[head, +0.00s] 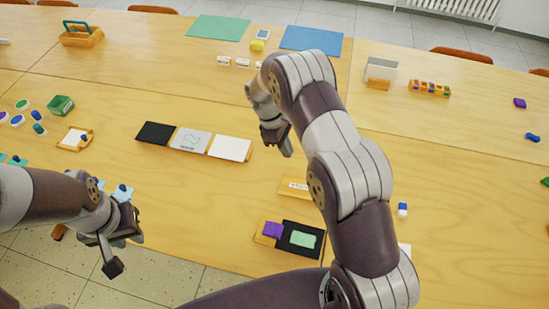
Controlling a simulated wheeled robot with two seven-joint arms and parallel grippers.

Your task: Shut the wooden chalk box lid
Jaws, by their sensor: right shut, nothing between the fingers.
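A light wooden piece with a white, dark-marked label (294,187) lies on the table right of centre. It may be the chalk box, but my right forearm hides part of it, and I cannot make out a lid or how it stands. My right gripper (284,147) is shut and empty above the table, up and left of that piece, beside the white card. My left gripper (124,252) is at the lower left, over the table's front edge, far from the wooden piece. Its fingers are spread apart with nothing between them.
A black, grey and white row of panels (190,140) lies left of my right gripper. A black tray (285,245) with purple and green blocks sits near the front edge. A wooden holder with a pale upright panel (381,70) and a wooden rack (430,88) stand at the back right.

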